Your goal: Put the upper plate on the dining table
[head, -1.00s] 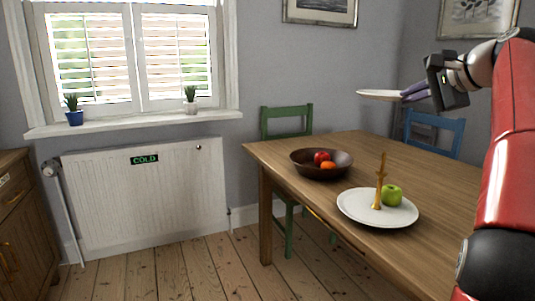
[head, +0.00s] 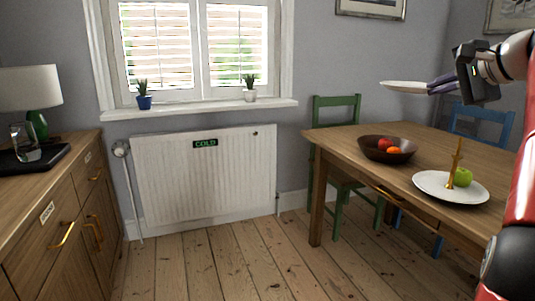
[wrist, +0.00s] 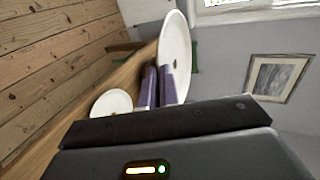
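My gripper (head: 432,88) is at the upper right of the head view, its purple fingers shut on the edge of a white plate (head: 402,86). It holds this plate roughly level in the air, above the table height. In the wrist view the held plate (wrist: 174,58) sits at the tips of the purple fingers (wrist: 158,84). The wooden dining table (head: 345,150) is below and to the right. Another white plate (head: 430,190) lies on the table, with a gold stand (head: 453,165) and a green apple (head: 463,177) on it. It also shows in the wrist view (wrist: 112,103).
A dark bowl (head: 370,152) with red and orange fruit stands on the table. A green chair (head: 340,112) and a blue chair (head: 497,124) stand by it. A wooden sideboard (head: 75,190) with a lamp (head: 30,88) is at left. The floor before the radiator (head: 205,175) is clear.

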